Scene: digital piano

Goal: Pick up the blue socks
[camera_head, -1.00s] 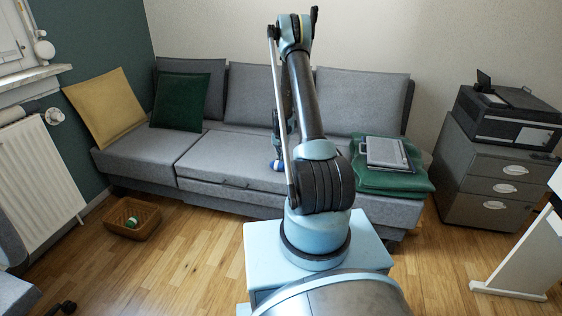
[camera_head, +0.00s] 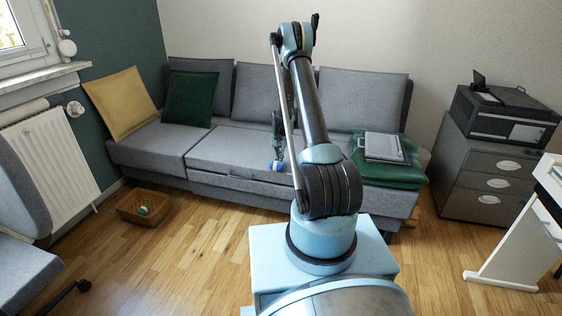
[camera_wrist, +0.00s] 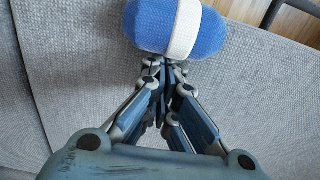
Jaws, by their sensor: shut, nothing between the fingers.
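The blue socks (camera_wrist: 175,26) are a rolled bundle with a white band, at the top of the wrist view. They appear to rest on the grey sofa seat (camera_wrist: 75,85). My gripper (camera_wrist: 165,66) is shut with nothing between its fingers. Its tips are right at the near side of the socks and overlap the lower edge of the band; I cannot tell whether they touch. In the head view the socks (camera_head: 277,166) are small, on the sofa seat just below my gripper (camera_head: 279,158), left of my arm.
A yellow pillow (camera_head: 121,103) and a green pillow (camera_head: 190,99) lean at the left. A wicker basket (camera_head: 141,210) holding a green-and-white bundle (camera_head: 142,210) stands on the floor. An office chair (camera_head: 22,195) is at the left.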

